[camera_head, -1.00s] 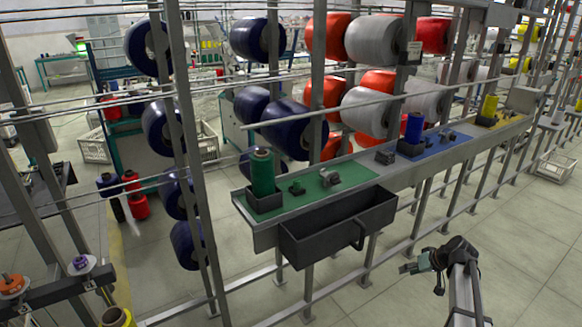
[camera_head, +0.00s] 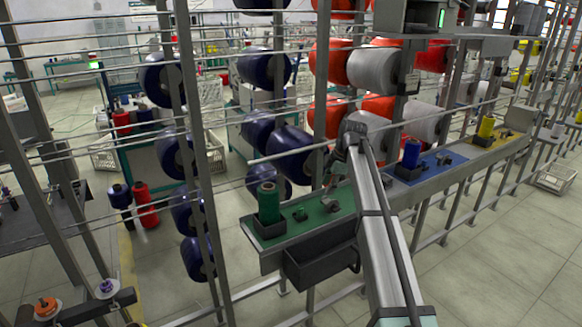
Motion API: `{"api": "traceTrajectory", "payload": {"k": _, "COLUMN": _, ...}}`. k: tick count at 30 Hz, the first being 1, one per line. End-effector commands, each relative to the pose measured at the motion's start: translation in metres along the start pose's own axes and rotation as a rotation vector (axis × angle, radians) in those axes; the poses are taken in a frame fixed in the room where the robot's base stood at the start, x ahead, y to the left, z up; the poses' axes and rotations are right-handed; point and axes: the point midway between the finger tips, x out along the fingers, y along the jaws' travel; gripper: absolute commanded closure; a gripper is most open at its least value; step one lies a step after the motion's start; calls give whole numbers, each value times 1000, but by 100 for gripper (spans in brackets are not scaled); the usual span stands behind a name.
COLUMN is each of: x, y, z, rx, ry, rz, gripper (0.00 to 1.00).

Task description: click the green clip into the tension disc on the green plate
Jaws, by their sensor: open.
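The green plate (camera_head: 285,237) lies at the left end of the long rail shelf. A small dark green piece (camera_head: 300,214) sits on it, right of the green bobbin; it looks like the green clip, but is too small to be sure. A grey metal piece (camera_head: 331,205), likely the tension disc, sits further right on the plate. My gripper (camera_head: 328,187) is open and points down just above the grey piece. Whether they touch cannot be told. My arm hides the plate's right end.
The green bobbin (camera_head: 268,203) stands in a dark holder at the plate's left. A dark bin (camera_head: 318,263) hangs from the shelf's front. A blue plate (camera_head: 432,166) and a yellow plate (camera_head: 490,139) follow to the right. Upright posts and thin rails run close behind.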

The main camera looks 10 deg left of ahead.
Motion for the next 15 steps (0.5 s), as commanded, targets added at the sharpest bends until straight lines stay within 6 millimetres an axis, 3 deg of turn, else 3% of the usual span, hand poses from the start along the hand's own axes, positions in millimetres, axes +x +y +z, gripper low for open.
{"api": "traceTrajectory", "payload": {"k": 1, "x": -9, "y": 5, "z": -26, "rx": -76, "ry": -38, "rz": -56, "gripper": 56}}
{"api": "traceTrajectory", "payload": {"k": 6, "x": -4, "y": -1, "z": -71, "rx": -262, "ry": -138, "rz": -199, "gripper": 56}}
{"api": "traceTrajectory", "payload": {"k": 10, "x": -2, "y": -5, "z": -86, "rx": -326, "ry": -172, "rz": -250, "gripper": 56}}
{"api": "traceTrajectory", "payload": {"k": 15, "x": 4, "y": -8, "z": -87, "rx": -340, "ry": -181, "rz": -263, "gripper": 56}}
